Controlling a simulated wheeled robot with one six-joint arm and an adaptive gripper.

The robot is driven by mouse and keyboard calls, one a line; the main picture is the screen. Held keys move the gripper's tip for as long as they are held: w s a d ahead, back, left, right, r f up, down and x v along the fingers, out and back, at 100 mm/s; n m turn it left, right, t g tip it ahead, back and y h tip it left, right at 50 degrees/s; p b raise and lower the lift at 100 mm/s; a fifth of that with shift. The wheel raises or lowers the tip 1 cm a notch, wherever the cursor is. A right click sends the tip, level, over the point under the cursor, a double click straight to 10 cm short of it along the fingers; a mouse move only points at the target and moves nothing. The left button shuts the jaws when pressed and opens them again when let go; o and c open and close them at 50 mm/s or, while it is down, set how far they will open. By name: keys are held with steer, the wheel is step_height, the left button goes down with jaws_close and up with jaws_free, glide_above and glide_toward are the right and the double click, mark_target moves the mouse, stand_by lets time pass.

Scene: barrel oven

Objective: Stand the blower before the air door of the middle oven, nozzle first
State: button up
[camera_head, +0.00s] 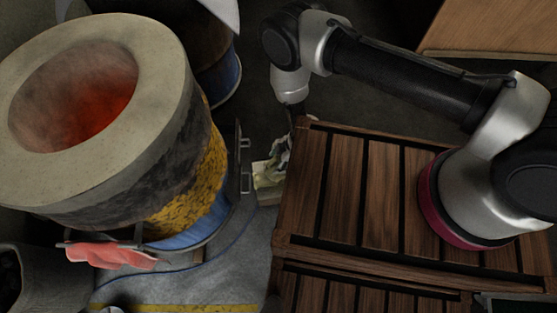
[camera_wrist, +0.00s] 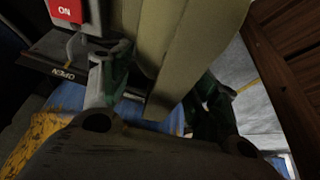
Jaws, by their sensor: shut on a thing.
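The wrist view shows an olive-coloured body (camera_wrist: 188,45) between the fingers of my gripper (camera_wrist: 160,88), which is shut on it; I take it to be the blower. Its nozzle cannot be made out. In the head view the pale, greenish blower (camera_head: 270,172) shows in part low beside the wooden cart, right of the glowing barrel oven (camera_head: 165,95), with a gap between. My gripper is mostly hidden there behind the cart's edge. A dark plate marked OPEN (camera_wrist: 62,74) lies left of the fingers in the wrist view. Which oven is the middle one is unclear.
The slatted wooden cart (camera_head: 345,190) stands close on the right. Another blue barrel (camera_head: 222,80) is behind the glowing oven. A red ON switch (camera_wrist: 68,10) sits upper left in the wrist view. A red cloth (camera_head: 110,255) hangs at the oven's front. Floor shows between oven and cart.

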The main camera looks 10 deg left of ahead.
steer(key=shift+a+f, duration=0.15)
steer(key=shift+f, duration=0.35)
stand_by(0.4)
steer(key=o, duration=1.7)
steer(key=shift+c, duration=0.2)
steer(key=shift+d+f, duration=0.1)
steer(key=shift+d, duration=0.2)
steer(key=v, duration=1.2)
steer(key=shift+a, duration=0.15)
